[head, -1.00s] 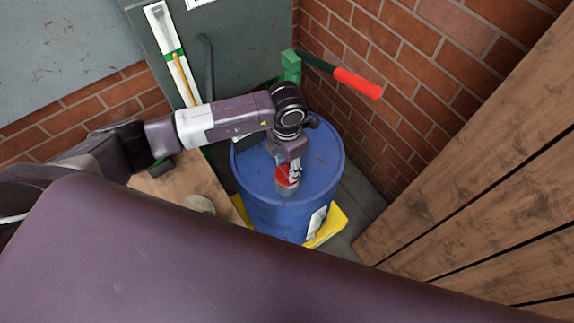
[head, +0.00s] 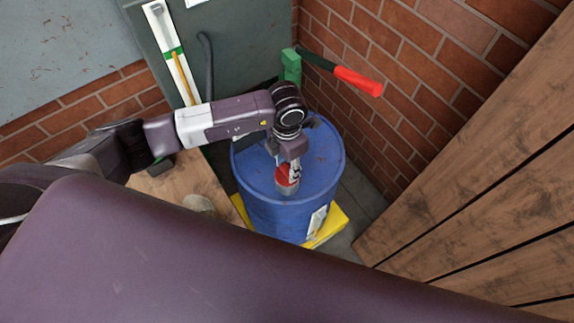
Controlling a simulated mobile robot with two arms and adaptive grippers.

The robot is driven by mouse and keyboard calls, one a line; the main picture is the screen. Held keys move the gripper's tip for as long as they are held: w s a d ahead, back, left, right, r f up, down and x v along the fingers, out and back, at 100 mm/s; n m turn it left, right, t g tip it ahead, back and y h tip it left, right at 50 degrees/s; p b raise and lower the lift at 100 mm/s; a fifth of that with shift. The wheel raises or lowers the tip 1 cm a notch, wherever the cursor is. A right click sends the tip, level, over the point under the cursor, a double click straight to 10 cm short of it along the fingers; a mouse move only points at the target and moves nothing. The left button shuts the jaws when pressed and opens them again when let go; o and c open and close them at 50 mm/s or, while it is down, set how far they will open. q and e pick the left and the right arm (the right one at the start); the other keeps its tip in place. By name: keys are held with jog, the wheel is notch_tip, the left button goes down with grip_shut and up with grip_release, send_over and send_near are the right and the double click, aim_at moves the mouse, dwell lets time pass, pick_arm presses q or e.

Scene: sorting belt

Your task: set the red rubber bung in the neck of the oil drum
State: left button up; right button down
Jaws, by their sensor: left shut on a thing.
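The blue oil drum (head: 255,168) stands upright in the corner by the brick wall. My left gripper (head: 291,174) points down over the drum's top, near its front edge. It is shut on the red rubber bung (head: 283,173). The bung is at a grey neck (head: 287,190) on the drum's top. The fingers partly cover the bung, and I cannot tell whether it is seated in the neck or just above it. My right gripper does not show.
A yellow base (head: 333,224) lies under the drum. A green post with a red-handled lever (head: 358,81) stands behind it. Wooden planks (head: 490,170) close off the right side. A wooden surface (head: 170,186) is to the left.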

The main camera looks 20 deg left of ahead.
pick_arm(q)
jog(key=shift+f+b, duration=0.5)
jog(key=shift+f, duration=0.1)
dwell(0.3)
jog(key=o, duration=1)
jog(key=shift+o, duration=0.2)
jog(key=shift+r, duration=0.1)
notch_tip(320, 180, up, 12)
